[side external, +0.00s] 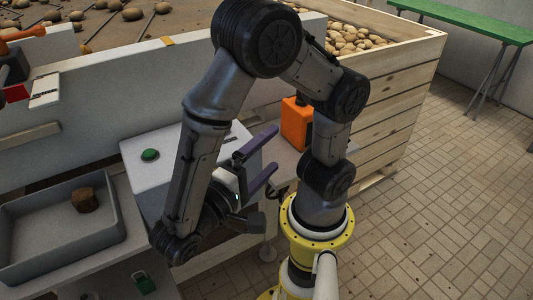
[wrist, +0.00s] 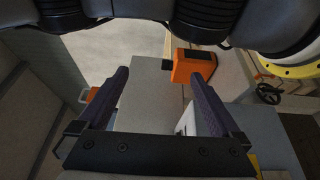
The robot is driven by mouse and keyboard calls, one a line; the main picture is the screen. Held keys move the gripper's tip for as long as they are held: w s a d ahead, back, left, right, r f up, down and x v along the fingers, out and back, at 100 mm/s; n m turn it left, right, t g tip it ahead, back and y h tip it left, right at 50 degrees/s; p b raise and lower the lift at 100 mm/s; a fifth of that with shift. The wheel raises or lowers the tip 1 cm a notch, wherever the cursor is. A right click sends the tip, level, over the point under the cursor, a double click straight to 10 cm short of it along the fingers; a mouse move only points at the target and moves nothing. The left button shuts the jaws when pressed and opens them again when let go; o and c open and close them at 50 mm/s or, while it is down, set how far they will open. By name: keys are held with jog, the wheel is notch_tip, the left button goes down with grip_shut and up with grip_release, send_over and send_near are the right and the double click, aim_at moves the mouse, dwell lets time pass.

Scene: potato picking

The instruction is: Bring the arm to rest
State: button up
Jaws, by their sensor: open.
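My gripper (side external: 268,158) is open, with its two purple fingers apart and nothing between them. In the side external view it is held above and beside the grey-white box with a green button (side external: 150,155), with its fingers pointing to the right. My arm is folded, with its elbow high. In the wrist view my gripper (wrist: 172,90) shows both fingers, with a pale surface behind the gap.
A grey tray (side external: 35,262) at the left holds one brown lump (side external: 85,200). An orange box (side external: 296,123) stands behind my gripper; it also shows in the wrist view (wrist: 193,66). A wooden crate (side external: 390,110) of potatoes stands behind. Tiled floor at right is open.

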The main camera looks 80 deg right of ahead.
jog(key=s+d+m+t+y, duration=0.2)
jog(key=s+d+m+y, duration=0.3)
jog(key=y, duration=0.8)
jog(key=w+a+r+n+t+y, duration=0.1)
jog(key=w+r+n+t+y, duration=0.1)
jog(key=w+n+t, duration=0.7)
jog(key=shift+w+a+t+y, duration=0.3)
jog(key=shift+w+t+y, duration=0.35)
jog(key=shift+y, duration=0.25)
jog(key=shift+r, duration=0.1)
